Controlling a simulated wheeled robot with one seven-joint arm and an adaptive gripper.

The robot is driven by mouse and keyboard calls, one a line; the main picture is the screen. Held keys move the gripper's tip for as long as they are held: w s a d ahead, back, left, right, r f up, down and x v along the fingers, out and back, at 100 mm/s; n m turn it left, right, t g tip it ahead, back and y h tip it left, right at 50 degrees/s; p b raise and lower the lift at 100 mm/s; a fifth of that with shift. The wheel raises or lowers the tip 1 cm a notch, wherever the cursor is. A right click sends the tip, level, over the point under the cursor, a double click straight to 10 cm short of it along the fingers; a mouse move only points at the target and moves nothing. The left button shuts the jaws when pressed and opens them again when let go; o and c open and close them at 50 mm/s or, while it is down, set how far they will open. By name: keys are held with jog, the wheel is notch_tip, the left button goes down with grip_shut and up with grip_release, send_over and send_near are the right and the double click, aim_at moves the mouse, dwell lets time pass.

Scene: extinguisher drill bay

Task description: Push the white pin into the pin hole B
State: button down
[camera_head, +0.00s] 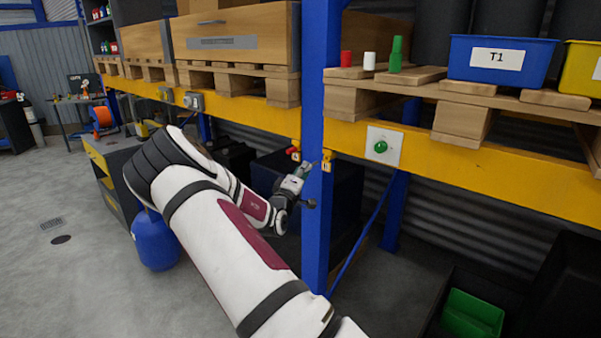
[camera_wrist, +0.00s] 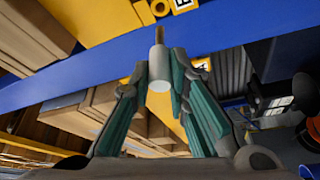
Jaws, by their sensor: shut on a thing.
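The white pin (camera_wrist: 159,64) is a white cylinder with a brown tip, upright in the wrist view. My gripper (camera_wrist: 160,76) is shut on it, with the green finger pads on either side. In the head view my gripper (camera_head: 304,172) is beside the blue post; the pin is too small to make out there. A yellow block with a label (camera_head: 326,162) is on the post just right of my gripper; its letter is hard to read. In the wrist view yellow blocks (camera_wrist: 144,12) with holes show beyond the tip. I cannot tell whether the tip touches one.
A second yellow block with a red piece (camera_head: 293,152) is left of the post. The blue post (camera_head: 318,70) and yellow beam (camera_head: 470,165) are close to my arm. A green button (camera_head: 381,147) is on the beam.

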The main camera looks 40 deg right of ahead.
aim_at(311, 167)
jog(key=shift+w+d, duration=0.2)
jog(key=shift+d, duration=1.85)
jog(key=shift+s, duration=0.15)
jog(key=shift+w+d+b, duration=0.15)
jog(key=shift+d+b, duration=0.45)
jog(key=shift+d, duration=0.6)
jog(key=shift+w+d+b, duration=0.1)
jog(key=shift+d+b, duration=0.5)
jog(key=shift+d, duration=0.55)
dwell(1.4)
jog(key=c, duration=1.4)
grip_release()
jog(key=shift+c, duration=0.2)
jog(key=shift+a, duration=0.1)
jog(key=p+v, duration=0.2)
jog(key=v, duration=0.7)
